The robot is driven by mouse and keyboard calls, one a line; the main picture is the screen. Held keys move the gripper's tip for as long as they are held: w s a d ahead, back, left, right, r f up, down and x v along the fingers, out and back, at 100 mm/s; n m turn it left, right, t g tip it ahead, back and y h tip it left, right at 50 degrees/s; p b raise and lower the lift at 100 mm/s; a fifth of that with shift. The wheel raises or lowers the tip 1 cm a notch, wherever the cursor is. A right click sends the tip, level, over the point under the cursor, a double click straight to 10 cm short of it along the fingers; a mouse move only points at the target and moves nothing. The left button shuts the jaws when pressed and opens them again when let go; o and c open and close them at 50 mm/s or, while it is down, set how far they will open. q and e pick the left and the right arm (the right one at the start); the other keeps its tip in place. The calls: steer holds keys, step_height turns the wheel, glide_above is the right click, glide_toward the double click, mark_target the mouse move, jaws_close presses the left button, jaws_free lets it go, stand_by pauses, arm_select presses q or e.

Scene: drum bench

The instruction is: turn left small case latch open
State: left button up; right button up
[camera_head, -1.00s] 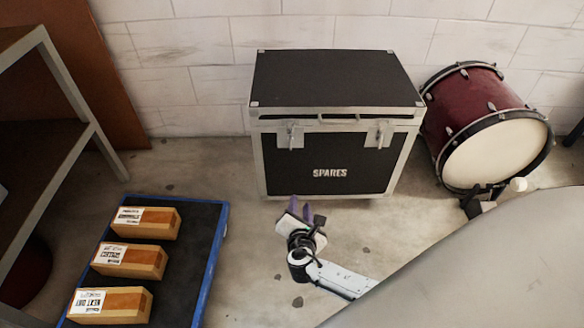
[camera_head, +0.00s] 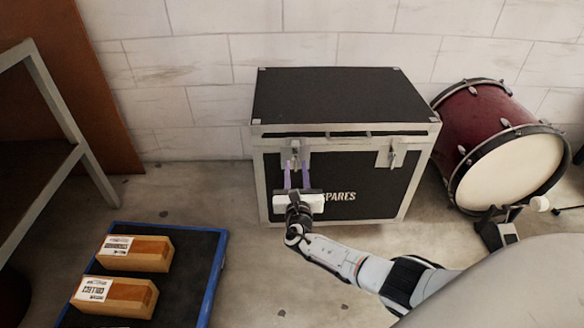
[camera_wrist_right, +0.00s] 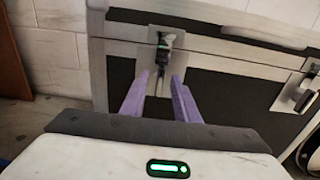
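A black case (camera_head: 340,100) with silver edges and "SPARES" on its front stands against the wall, lid shut. Its left latch (camera_head: 295,151) is on the upper front; it also shows in the right wrist view (camera_wrist_right: 162,50), hanging down on a silver plate. The right latch (camera_head: 392,153) shows too. My right gripper (camera_head: 296,166) is in front of the case, just below the left latch. In the right wrist view its two purple fingers (camera_wrist_right: 160,85) are apart, with the latch's lower end between or just beyond them; contact is unclear. My left gripper is not in view.
A red bass drum (camera_head: 500,145) stands right of the case. A blue-edged black platform (camera_head: 215,270) with wooden boxes (camera_head: 135,253) lies at lower left. A grey shelf frame (camera_head: 60,100) stands at far left. The floor before the case is clear.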

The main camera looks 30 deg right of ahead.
steer(key=shift+w+d, duration=0.2)
steer(key=shift+w, duration=0.05)
jaws_close()
